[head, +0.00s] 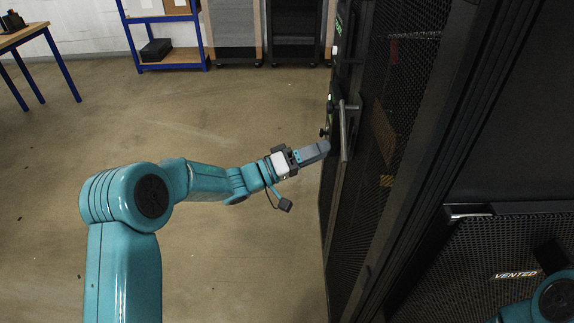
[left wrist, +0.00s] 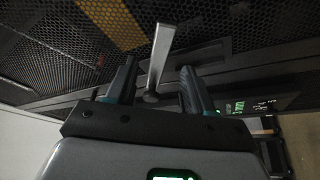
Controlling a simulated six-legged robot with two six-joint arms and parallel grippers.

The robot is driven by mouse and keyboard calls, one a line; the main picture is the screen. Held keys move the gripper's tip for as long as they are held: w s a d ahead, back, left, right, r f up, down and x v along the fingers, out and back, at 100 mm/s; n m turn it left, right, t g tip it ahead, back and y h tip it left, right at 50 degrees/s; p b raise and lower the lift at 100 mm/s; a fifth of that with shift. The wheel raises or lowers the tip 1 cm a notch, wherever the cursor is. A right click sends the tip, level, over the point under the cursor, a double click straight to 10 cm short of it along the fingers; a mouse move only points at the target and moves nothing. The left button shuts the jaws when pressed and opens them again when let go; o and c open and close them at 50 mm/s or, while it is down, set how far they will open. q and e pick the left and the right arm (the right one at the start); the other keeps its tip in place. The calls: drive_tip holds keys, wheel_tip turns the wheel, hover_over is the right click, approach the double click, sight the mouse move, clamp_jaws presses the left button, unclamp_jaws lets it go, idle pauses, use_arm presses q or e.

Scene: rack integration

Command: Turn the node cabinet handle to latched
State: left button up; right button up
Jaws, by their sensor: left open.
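The node cabinet handle (head: 345,130) is a grey metal lever on the edge of the black mesh cabinet door (head: 397,110). It hangs roughly vertical in the head view. My left gripper (head: 322,147) points at the handle from the left, close to its lower part. In the left wrist view the handle (left wrist: 160,58) rises between the two open fingers (left wrist: 158,92), with its pivot end low between them. I cannot tell whether either finger touches it. My right gripper is not in view; a piece of my right arm shows at the lower right of the head view.
A black cabinet panel marked VENTED (head: 515,274) stands at the lower right. A blue-framed shelf (head: 166,18) and a wooden-topped table (head: 22,36) stand at the back left. The floor (head: 230,115) left of the cabinet is mostly clear.

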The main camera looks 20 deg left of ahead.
use_arm(q)
drive_tip(key=v, duration=0.9)
drive_tip(key=shift+b, duration=0.4)
drive_tip(key=shift+a, duration=0.15)
